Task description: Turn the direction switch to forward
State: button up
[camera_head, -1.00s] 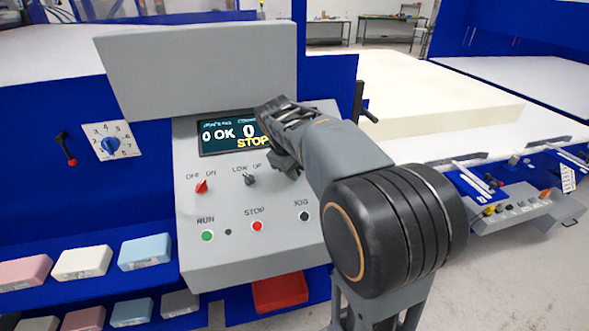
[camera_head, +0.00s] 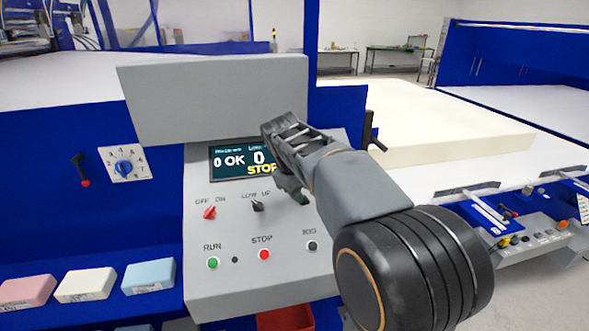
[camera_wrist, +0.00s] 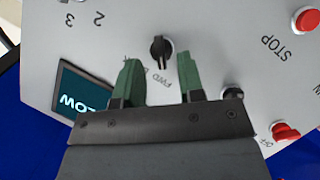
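The direction switch (camera_wrist: 161,49) is a small black knob on the grey sloping panel in the wrist view. Its FWD label is below it in that view; the other label is partly covered by a finger. I cannot tell which setting it points to. My gripper (camera_wrist: 158,60) is open, with one green finger on each side of the knob's lower edge and gaps to both. Whether the fingertips reach knob height is unclear. In the camera_head view, my gripper (camera_head: 296,192) is over the panel's right side and hides the switch.
The LOW/UP knob (camera_head: 258,205), red OFF/ON knob (camera_head: 209,212), green RUN button (camera_head: 213,263), red STOP button (camera_head: 264,254) and black JOG button (camera_head: 312,245) are close by. The screen (camera_head: 236,162) shows STOP. A grey hood (camera_head: 215,98) overhangs the panel.

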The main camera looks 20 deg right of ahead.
jog(key=v, duration=1)
jog(key=shift+a+r, duration=0.15)
jog(key=shift+r, duration=0.2)
